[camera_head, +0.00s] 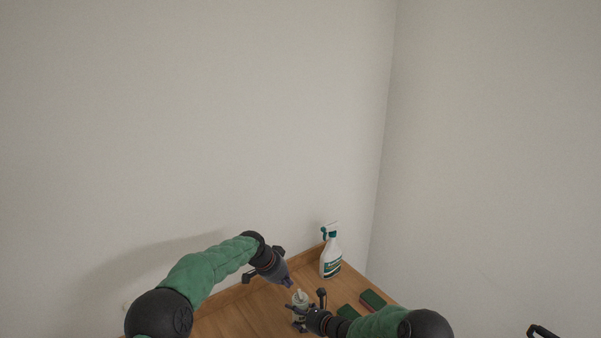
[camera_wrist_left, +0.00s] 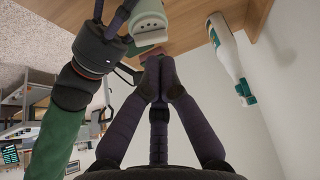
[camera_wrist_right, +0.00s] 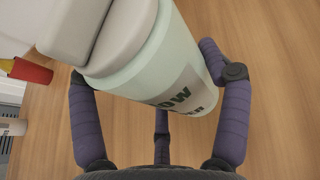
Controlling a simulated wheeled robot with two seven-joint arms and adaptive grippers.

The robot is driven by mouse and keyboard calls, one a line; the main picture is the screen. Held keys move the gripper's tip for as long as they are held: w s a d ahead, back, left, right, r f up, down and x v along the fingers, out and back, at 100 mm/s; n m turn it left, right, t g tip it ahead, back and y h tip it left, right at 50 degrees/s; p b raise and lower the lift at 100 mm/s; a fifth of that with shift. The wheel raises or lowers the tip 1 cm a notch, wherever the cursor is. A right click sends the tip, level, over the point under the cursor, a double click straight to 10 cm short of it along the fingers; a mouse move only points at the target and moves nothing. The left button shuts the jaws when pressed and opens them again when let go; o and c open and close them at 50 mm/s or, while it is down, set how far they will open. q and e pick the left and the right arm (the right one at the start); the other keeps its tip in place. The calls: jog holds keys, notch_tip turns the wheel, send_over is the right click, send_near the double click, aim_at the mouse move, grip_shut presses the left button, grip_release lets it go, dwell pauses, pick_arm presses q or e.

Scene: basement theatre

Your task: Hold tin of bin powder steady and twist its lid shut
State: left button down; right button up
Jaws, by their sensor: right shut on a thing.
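The tin of bin powder (camera_head: 300,298) is a pale cylinder on the wooden table. In the right wrist view its pale green body (camera_wrist_right: 165,80) carries dark lettering, and its light grey lid (camera_wrist_right: 120,35) sits on the end at upper left. Whether the lid is fully seated I cannot tell. My right gripper (camera_head: 298,317) is shut on the tin's body, a finger on either side; the tin (camera_wrist_left: 150,22) also shows in the left wrist view. My left gripper (camera_head: 288,284) is above and beside the tin, apart from it. Its fingertips (camera_wrist_left: 158,62) meet with nothing between them.
A white spray bottle (camera_head: 331,256) with a teal trigger stands behind and right of the tin. Two red and green sponges, a farther one (camera_head: 373,299) and a nearer one (camera_head: 347,312), lie to the right. A raised wooden edge (camera_head: 226,298) runs along the wall.

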aim_at(293, 298)
pick_arm(q)
jog(key=shift+s+d+f, duration=0.25)
jog(key=shift+s+f, duration=0.2)
jog(key=shift+f, duration=0.55)
jog(key=shift+s+d+f, duration=0.25)
jog(key=shift+s+f, duration=0.15)
jog(key=shift+f, duration=0.65)
jog(key=shift+s+d+f, duration=0.25)
jog(key=shift+s+f, duration=0.2)
jog(key=shift+f, duration=0.55)
jog(key=shift+w+d, duration=0.35)
jog(key=shift+w, duration=0.2)
jog(key=shift+w+a, duration=0.4)
jog(key=shift+a, duration=0.1)
jog(key=shift+w+a, duration=0.2)
jog(key=shift+w, duration=0.3)
jog(key=shift+s+a, duration=0.1)
jog(key=shift+a, duration=0.1)
dwell(0.4)
